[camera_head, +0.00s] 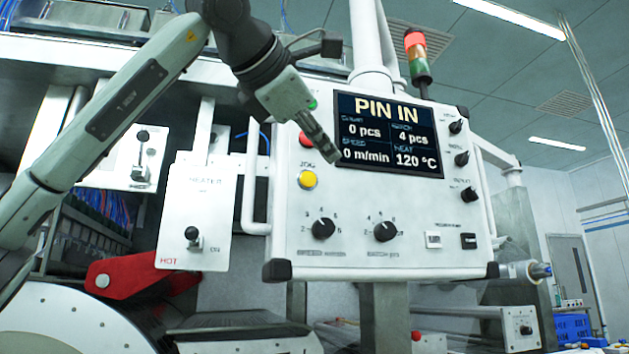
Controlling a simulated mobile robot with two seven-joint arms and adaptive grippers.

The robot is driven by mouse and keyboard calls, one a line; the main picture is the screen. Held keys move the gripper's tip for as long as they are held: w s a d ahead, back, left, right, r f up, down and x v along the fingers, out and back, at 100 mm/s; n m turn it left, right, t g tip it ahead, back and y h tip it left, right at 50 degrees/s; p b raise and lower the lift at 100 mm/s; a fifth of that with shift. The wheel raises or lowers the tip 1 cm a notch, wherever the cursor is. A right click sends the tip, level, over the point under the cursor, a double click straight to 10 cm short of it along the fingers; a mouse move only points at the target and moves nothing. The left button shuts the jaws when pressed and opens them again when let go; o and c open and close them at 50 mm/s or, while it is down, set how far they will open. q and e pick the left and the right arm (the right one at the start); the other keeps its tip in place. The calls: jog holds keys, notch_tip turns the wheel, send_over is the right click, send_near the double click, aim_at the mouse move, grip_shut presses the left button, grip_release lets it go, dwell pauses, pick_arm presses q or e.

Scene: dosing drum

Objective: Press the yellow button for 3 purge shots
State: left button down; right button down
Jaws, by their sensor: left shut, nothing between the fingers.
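The yellow button (307,180) is round, in a metal ring, at the left of a white control panel (300,240), under a "JOG" label. My left gripper (332,155) is shut and empty. It comes down from the upper left, and its fingertips show up and right of the yellow button, over the left edge of the screen (390,135). I cannot tell whether the tips touch the panel. The screen reads "PIN IN", 0 pcs, 4 pcs, 0 m/min and 120 °C. My right gripper is not in view.
Two black dials (323,229) (386,231) are below. A heater box (195,215) with a lever stands left, and a red-green signal light (417,60) above.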

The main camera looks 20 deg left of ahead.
aim_at(308, 179)
pick_arm(q)
jog(key=shift+a+r, duration=0.1)
jog(key=shift+a, duration=0.05)
